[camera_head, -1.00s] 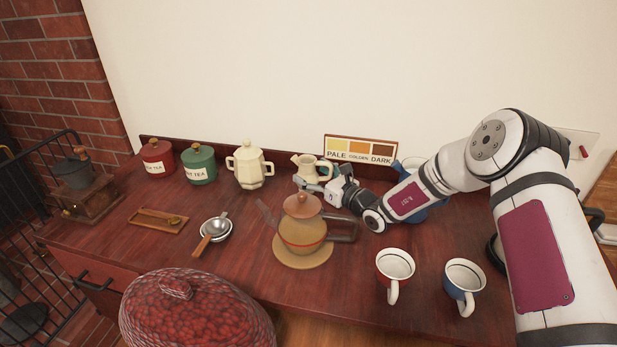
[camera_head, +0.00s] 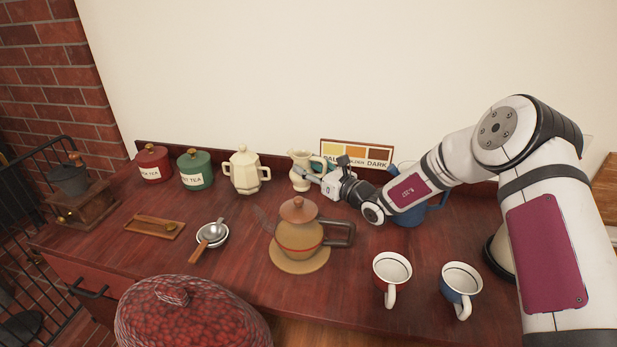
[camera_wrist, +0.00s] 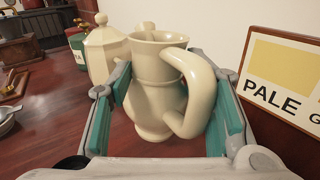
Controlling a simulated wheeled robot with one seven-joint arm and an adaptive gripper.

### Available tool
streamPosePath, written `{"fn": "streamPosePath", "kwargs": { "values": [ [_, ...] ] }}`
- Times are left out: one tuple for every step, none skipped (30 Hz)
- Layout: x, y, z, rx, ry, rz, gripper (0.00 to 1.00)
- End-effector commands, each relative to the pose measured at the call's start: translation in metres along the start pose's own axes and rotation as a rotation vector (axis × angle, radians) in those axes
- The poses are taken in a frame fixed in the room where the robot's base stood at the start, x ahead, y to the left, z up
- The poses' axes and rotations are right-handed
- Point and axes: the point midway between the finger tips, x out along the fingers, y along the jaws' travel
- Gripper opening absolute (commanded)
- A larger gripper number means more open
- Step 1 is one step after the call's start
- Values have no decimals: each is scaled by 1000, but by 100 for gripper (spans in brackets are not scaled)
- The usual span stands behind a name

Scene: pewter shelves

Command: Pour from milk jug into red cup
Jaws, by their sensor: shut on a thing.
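My gripper (camera_head: 315,174) is shut on the jug's body. I cannot tell whether the jug's base touches the counter. The red cup (camera_head: 391,284), white inside, stands upright near the front edge, right of the teapot. Its inside looks empty.
A glass teapot (camera_head: 299,236) on a round mat stands between the jug and the front edge. A blue cup (camera_head: 458,283) is right of the red cup. A larger blue vessel (camera_head: 408,218) is behind my forearm. A cream lidded pot (camera_head: 244,172) stands left of the jug.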

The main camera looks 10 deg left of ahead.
Motion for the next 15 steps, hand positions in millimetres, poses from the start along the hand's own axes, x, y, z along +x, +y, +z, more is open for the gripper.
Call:
{"fn": "streamPosePath", "kwargs": {
  "values": [
    [0, 0, 14, -4, -4, 0, 0],
    [0, 1, 20, -4, -5, 1, 0],
    [0, 2, 27, -3, -5, 1, 0],
    [0, 2, 33, -3, -5, 1, 0],
    [0, 2, 38, -3, -5, 1, 0],
    [0, 2, 43, -3, -4, 1, 0],
    [0, 2, 48, -4, -5, 1, 0],
    [0, 2, 52, -3, -5, 1, 0],
    [0, 3, 55, -2, -5, 1, 0],
    [0, 3, 58, -1, -5, 1, 0],
    [0, 3, 59, -1, -4, 1, 0],
    [0, 3, 62, -1, -4, 1, 0],
    [0, 3, 63, -2, -4, 1, 0],
    [-1, 2, 65, -2, -5, 1, 0],
    [-2, 0, 67, -3, -5, 2, 0]
  ]
}}
